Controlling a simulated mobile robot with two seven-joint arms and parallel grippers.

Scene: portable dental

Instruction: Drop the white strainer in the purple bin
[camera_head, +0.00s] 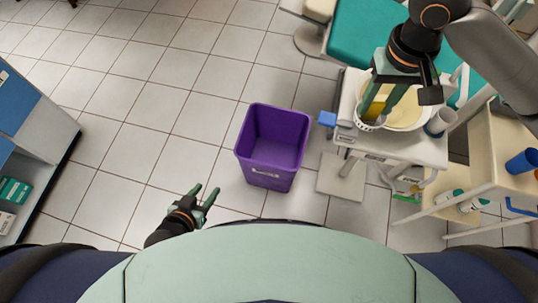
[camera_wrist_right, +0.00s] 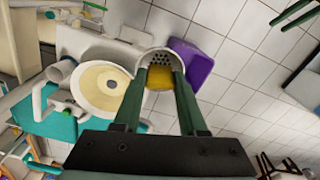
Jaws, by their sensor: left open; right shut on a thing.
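The white strainer (camera_head: 371,126) is a small perforated cup with yellow inside. My right gripper (camera_head: 377,108) is shut on it, beside the round basin of the dental unit. In the right wrist view the strainer (camera_wrist_right: 159,56) sits at the tips of my right gripper (camera_wrist_right: 160,80), its holes visible. The purple bin (camera_head: 264,178) stands upright on the floor, left of the strainer, and looks empty. It also shows in the right wrist view (camera_wrist_right: 198,66), partly hidden behind the strainer. My left gripper (camera_head: 207,192) is open and empty, left of the bin's near side.
A blue block (camera_head: 327,119) sticks out at the unit's left edge, near the bin. A side cart (camera_head: 508,150) stands at the right. Tiled floor (camera_head: 150,110) left of the bin is clear.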

